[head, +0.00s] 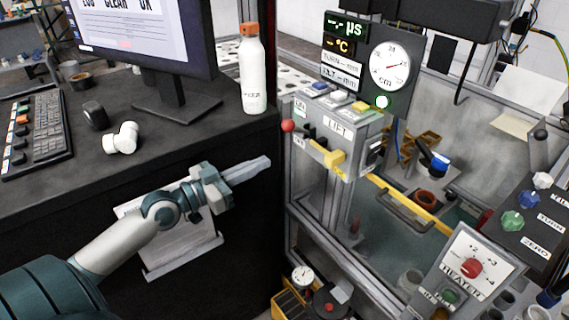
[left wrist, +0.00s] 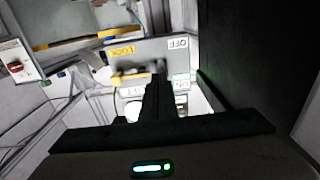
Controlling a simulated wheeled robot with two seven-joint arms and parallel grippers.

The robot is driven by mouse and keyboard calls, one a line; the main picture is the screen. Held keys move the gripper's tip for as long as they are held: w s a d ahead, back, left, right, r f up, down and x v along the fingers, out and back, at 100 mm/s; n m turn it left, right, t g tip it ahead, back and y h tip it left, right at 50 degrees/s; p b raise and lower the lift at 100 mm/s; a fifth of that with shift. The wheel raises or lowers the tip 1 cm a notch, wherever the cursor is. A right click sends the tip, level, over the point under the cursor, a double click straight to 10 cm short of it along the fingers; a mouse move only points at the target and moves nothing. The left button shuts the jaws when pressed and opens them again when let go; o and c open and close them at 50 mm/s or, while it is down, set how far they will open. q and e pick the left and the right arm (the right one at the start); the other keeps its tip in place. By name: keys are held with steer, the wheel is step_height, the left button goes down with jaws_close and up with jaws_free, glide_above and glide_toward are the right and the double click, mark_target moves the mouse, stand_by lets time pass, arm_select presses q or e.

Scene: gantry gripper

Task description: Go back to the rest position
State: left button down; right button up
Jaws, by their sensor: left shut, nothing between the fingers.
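My left gripper (head: 248,171) reaches in from the left in the head view, in front of the dark desk's edge. Its fingers are shut with nothing between them and point right toward the grey LIFT control box (head: 338,122). A gap shows between the fingertips and the box. In the left wrist view the dark closed fingers (left wrist: 159,97) point at a grey panel (left wrist: 150,55) with a yellow lever and an OFF label. My right gripper is in neither view.
A white bottle with an orange cap (head: 253,70) stands on the desk's right corner, near a monitor (head: 140,40) and keyboard (head: 35,135). A framed glass enclosure (head: 400,215) fills the right side. A heater panel (head: 470,262) stands at the lower right.

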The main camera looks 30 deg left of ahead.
arm_select(q)
steer(key=shift+f, duration=0.1)
stand_by(0.4)
steer(key=s+d+f+g+y, duration=0.1)
steer(key=s+d+f+g, duration=0.1)
steer(key=s+d+f, duration=0.35)
steer(key=s+d+f+g, duration=0.2)
steer(key=s+f+g, duration=0.1)
steer(key=f, duration=0.6)
steer(key=s+d+f+g+y, duration=0.15)
steer(key=s+d+f, duration=0.25)
steer(key=f, duration=0.4)
steer(key=s+d+f+n+g+y, duration=0.1)
steer(key=s+d+f+g+y, duration=0.2)
steer(key=s, duration=0.5)
steer(key=s+d+f+n+g+y, duration=0.1)
steer(key=s+f+g, duration=0.3)
steer(key=s, duration=0.3)
step_height(320, 180, down, 28)
steer(key=s, duration=0.2)
steer(key=s+a+f+g, duration=0.2)
steer(key=s+a+f, duration=0.1)
steer(key=s+f, duration=1.5)
